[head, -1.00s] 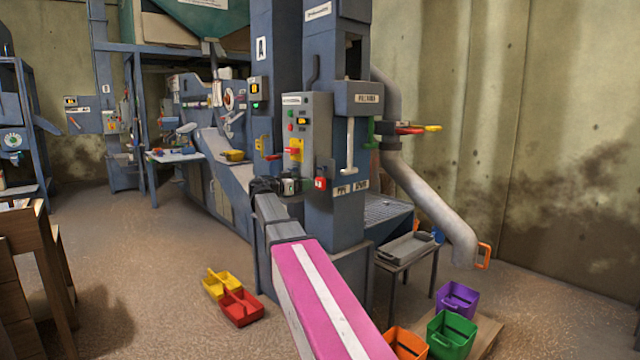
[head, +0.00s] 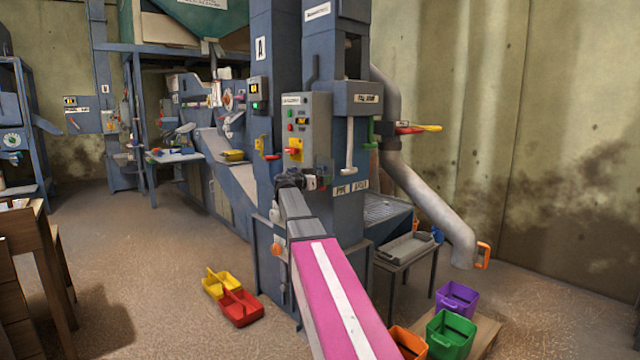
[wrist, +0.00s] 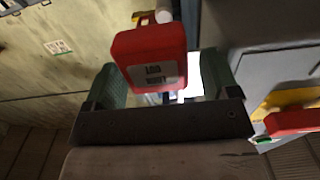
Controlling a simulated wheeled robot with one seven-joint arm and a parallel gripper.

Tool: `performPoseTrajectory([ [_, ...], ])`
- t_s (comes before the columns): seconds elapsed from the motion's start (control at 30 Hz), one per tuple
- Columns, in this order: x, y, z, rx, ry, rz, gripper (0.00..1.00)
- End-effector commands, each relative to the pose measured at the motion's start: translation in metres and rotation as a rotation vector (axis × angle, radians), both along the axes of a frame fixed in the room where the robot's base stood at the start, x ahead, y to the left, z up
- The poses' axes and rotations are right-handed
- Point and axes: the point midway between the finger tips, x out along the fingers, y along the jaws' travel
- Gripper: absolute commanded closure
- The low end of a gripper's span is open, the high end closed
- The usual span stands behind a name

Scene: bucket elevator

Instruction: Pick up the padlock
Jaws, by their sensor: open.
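The padlock (wrist: 150,58) is a red block with a pale label with dark lettering, and it fills the upper middle of the wrist view. A whitish piece and a yellow part show just above it. My gripper (wrist: 162,72) is open, with its two green-grey fingers either side of the padlock's lower part. The padlock overlaps the tip of the left finger in the picture, and a gap shows towards the right finger. I cannot tell whether either finger touches it. In the head view my gripper (head: 308,182) is at the column front, and the padlock is mostly hidden there.
A grey control box (head: 306,125) with a red and yellow switch (head: 294,150) is just above my gripper. A white-handled lever (head: 349,150) hangs to the right. Red (head: 240,308) and yellow (head: 220,284) trays lie on the floor. Green (head: 451,333) and purple (head: 457,298) bins stand at right.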

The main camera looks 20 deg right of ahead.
Motion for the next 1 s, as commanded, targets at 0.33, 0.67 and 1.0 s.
performPoseTrajectory([
  [0.33, 0.000, 0.001, 0.000, 0.000, 0.000, 0.000, 0.75],
  [0.67, 0.000, 0.001, 0.002, 0.000, 0.000, 0.000, 0.75],
  [1.0, -0.011, 0.027, 0.015, 0.000, 0.000, 0.003, 0.75],
])
